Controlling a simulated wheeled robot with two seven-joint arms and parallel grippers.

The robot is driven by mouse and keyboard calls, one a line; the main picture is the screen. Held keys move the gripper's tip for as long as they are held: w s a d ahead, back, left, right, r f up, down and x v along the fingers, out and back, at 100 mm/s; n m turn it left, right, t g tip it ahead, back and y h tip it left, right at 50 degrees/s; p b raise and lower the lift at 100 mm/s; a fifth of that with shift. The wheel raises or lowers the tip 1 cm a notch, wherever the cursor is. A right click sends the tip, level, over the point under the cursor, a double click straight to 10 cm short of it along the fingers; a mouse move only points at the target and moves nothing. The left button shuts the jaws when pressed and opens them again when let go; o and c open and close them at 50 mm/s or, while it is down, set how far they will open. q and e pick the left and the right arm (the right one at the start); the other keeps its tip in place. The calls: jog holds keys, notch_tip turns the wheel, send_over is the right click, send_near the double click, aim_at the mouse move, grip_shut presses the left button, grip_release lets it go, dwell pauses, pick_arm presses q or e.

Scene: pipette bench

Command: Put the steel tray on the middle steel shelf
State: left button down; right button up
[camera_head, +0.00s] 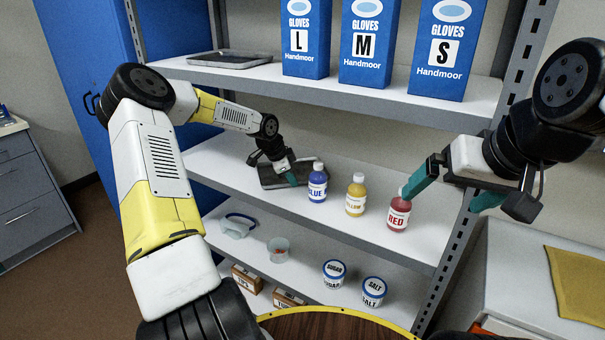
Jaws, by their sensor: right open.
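A dark shallow steel tray (268,182) is at the left part of the middle steel shelf (213,163), behind the blue bottle. My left gripper (290,179) is over this tray, with a teal finger at its surface. The gripper hides part of the tray, and I cannot tell whether its fingers are closed on it or whether the tray lies flat. A second, similar tray with a pale rim (230,60) lies on the top shelf (270,74) at the left. My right gripper (442,200) is open and empty, in front of the shelf's right end near the red bottle.
A blue bottle (317,186), yellow bottle (356,198) and red bottle (399,215) stand along the middle shelf. Tubs (333,274), a beaker (279,250) and goggles (237,227) sit below. A shelf post (455,235) stands at right.

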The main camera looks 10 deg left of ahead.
pick_arm(q)
jog(key=c, duration=2.1)
grip_release()
jog(key=shift+f, duration=0.1)
jog(key=o, duration=0.4)
jog(key=v, duration=0.5)
jog(key=s+a, duration=0.7)
jog(key=s, duration=0.3)
jog(key=s+d+r+n, duration=0.4)
jog(key=s+r, duration=0.3)
jog(key=s, duration=0.2)
jog(key=s+d+r+n+t, duration=0.1)
jog(key=s+d+r+n, duration=0.3)
jog(key=s+r, duration=0.3)
jog(key=s+d+r+n+t+y, duration=0.1)
jog(key=s+d+r+n, duration=0.3)
jog(key=s, duration=0.6)
jog(key=shift+s+d+r+n, duration=0.15)
jog(key=shift+d+r+n, duration=0.05)
jog(key=shift+d+r, duration=0.55)
jog(key=shift+s+d+r+n, duration=0.2)
jog(key=shift+d+r, duration=0.3)
jog(key=shift+r, duration=0.35)
